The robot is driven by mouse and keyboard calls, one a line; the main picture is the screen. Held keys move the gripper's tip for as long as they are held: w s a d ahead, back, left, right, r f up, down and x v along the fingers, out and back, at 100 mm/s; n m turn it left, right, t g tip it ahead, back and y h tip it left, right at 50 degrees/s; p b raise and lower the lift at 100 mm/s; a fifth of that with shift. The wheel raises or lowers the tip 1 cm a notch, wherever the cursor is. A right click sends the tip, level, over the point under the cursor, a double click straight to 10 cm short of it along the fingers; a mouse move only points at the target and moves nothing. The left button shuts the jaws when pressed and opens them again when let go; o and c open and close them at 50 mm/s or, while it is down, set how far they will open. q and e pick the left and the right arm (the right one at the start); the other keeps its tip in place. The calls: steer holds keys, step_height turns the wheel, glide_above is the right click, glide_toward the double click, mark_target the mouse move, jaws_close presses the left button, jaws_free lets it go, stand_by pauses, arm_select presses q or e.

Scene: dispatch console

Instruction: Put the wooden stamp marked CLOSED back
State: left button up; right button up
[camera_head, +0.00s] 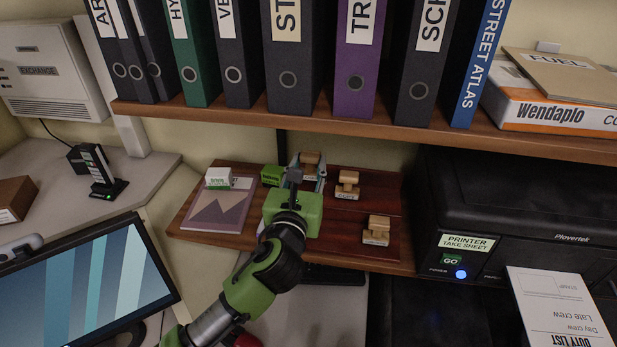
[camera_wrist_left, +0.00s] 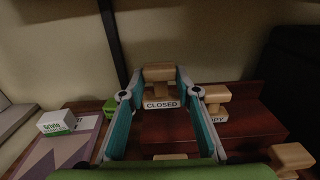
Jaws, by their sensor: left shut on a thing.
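My left gripper (camera_head: 309,168) is over the dark red stepped stamp rack (camera_head: 345,210) on the lower shelf. It is shut on the wooden stamp marked CLOSED (camera_wrist_left: 160,88), whose label faces the left wrist view. In the head view this stamp (camera_head: 311,158) shows behind the fingers. It looks upright at the rack's back step; I cannot tell whether its base touches the rack. My right gripper is not in view.
A stamp with a label ending "PY" (camera_wrist_left: 216,96) stands close on the right. Another stamp (camera_head: 377,230) stands lower right. A green box (camera_head: 271,175), a white-green box (camera_head: 218,178) and a booklet (camera_head: 215,210) lie left. A binder shelf (camera_head: 400,135) overhangs; the printer (camera_head: 500,200) stands right.

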mark_target(308, 180)
arm_select(q)
steer(key=shift+w+f, duration=0.55)
steer(key=shift+f, duration=0.05)
steer(key=f, duration=0.3)
steer(key=shift+w+f, duration=0.1)
steer(key=shift+w, duration=0.15)
steer(key=shift+f, duration=0.25)
steer(key=shift+f, duration=0.15)
steer(key=o, duration=0.9)
